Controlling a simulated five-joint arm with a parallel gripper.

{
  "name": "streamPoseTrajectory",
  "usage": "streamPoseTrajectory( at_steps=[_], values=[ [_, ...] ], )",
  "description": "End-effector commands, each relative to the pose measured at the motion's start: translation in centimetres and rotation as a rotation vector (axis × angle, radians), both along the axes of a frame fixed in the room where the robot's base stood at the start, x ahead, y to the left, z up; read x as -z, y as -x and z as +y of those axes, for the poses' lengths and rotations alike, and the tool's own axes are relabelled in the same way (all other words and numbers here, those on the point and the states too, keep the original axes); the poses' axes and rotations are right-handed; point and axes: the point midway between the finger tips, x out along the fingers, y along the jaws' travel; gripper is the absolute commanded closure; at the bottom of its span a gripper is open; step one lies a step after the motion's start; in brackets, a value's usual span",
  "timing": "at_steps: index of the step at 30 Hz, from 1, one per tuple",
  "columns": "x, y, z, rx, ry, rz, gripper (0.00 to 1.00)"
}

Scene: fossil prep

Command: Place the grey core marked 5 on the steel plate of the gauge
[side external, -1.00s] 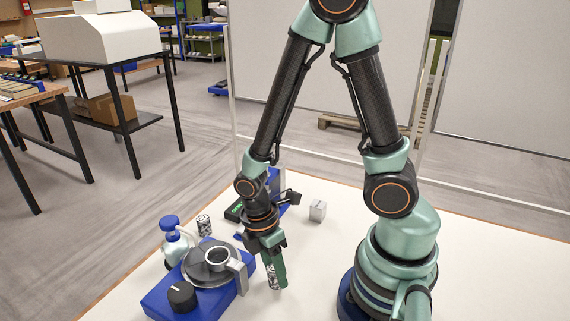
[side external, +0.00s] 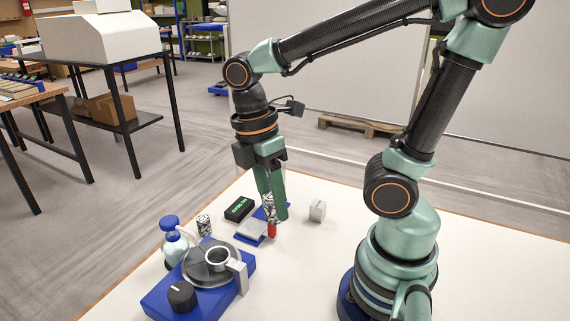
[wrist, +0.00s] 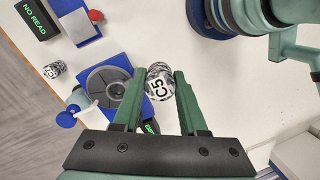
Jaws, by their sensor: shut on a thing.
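My gripper (side external: 273,207) is shut on a black-and-white speckled core (side external: 271,208). In the wrist view the core (wrist: 159,82) sits between the two green fingers, its white end marked C5 facing the camera. The core is held in the air above the table. The gauge has a blue base with a flat grey steel plate (side external: 251,231), which also shows bare in the wrist view (wrist: 79,23). A red tip (side external: 271,230) shows just below the core in the side view. The gauge's dark display (wrist: 33,17) reads NO READ.
A blue machine with a round grey disc (side external: 198,272) stands in front of the gauge. A bottle with a blue cap (side external: 173,240) and another speckled core (side external: 204,225) stand at left.

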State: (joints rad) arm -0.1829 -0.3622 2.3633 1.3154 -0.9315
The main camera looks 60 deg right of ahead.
Motion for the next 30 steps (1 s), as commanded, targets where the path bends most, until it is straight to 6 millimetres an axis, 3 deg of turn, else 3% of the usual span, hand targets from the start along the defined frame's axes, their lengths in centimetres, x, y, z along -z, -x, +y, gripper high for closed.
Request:
streamPoseTrajectory(
  at_steps=[4, 8, 15, 21, 26, 30],
  values=[
    [-1.2, -0.5, -0.2, 0.040, 0.004, -0.004, 1.00],
    [-2.0, -2.3, -1.3, 0.211, 0.022, -0.014, 1.00],
    [-3.1, -7.9, -5.7, 0.756, 0.079, -0.045, 1.00],
    [-3.4, -11.2, -9.6, 1.124, 0.114, -0.062, 1.00],
    [-3.3, -12.3, -11.2, 1.270, 0.128, -0.066, 1.00],
    [-1.8, -12.5, -11.5, 1.303, 0.134, -0.064, 1.00]
  ],
)
